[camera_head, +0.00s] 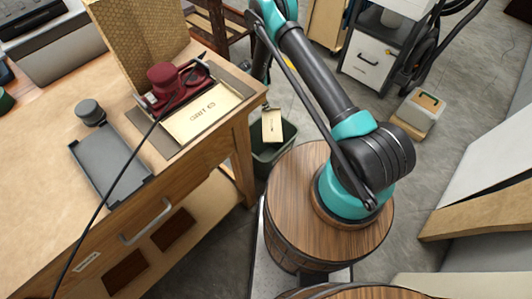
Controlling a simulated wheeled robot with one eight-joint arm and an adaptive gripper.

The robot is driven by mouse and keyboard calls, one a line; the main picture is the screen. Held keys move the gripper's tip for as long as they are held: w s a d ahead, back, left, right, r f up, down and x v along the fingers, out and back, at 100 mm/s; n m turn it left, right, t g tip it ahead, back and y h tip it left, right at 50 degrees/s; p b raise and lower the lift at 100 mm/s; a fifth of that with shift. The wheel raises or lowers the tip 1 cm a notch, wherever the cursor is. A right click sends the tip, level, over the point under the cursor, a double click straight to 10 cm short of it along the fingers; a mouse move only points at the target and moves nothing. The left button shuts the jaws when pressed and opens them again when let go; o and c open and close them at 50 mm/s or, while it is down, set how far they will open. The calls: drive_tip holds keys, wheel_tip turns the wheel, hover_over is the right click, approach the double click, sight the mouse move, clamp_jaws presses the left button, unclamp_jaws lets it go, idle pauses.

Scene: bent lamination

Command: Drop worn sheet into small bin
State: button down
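A small dark green bin (259,151) stands on the floor just right of the workbench, partly hidden by the bench and a wooden barrel. A small pale beige sheet (272,127) with a dark mark shows upright at the bin's mouth. I cannot tell whether it hangs above the bin or rests in it. My arm reaches up from the barrel top and bends down behind the bench corner. My gripper (265,105) is a tiny dark shape at the sheet's top edge, mostly hidden. Its fingers are too small to read. A larger pale sheet marked "GRIT" (203,112) lies on the bench.
The workbench (50,180) fills the left, with a red sander (165,82), a grey tray (108,160) and a cable crossing it. The barrel (290,190) stands close right of the bin. A cabinet (368,58) and a box (420,108) stand behind on grey floor.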

drive_tip(key=shift+f, duration=1)
drive_tip(key=c, duration=2.2)
unclamp_jaws()
drive_tip(key=o, duration=0.6)
drive_tip(key=shift+c, duration=0.2)
drive_tip(key=v, duration=1.2)
drive_tip(key=shift+d, duration=0.1)
